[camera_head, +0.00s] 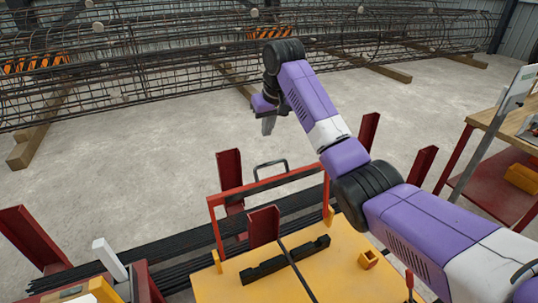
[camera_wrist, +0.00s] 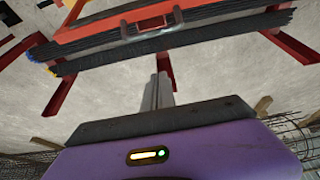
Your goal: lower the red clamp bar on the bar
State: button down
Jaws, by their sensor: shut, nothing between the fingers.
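The red clamp bar (camera_head: 268,186) is a red frame standing raised over the far edge of the yellow table (camera_head: 225,285), with a dark loop handle (camera_head: 271,163) on its far side. In the wrist view the red clamp bar (camera_wrist: 110,32) spans the top, with its handle (camera_wrist: 152,24) at the middle. A thin dark bar (camera_head: 298,270) lies across a black block on the yellow table. My gripper (camera_head: 268,132) is shut and empty, pointing down beyond the clamp bar and apart from it. Its fingers (camera_wrist: 163,75) also show in the wrist view.
A bundle of dark rods (camera_head: 180,272) lies between red posts (camera_head: 229,170) beyond the table. A long rebar cage (camera_head: 140,65) rests on timbers at the back. A workbench (camera_head: 500,125) stands at the right. The concrete floor around my gripper is clear.

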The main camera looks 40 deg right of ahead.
jog(key=shift+f, duration=0.2)
jog(key=a+p+x, duration=0.1)
jog(key=x, duration=0.9)
jog(key=shift+s+a+p, duration=0.15)
jog(key=shift+s+p, duration=0.95)
jog(key=shift+s, duration=0.95)
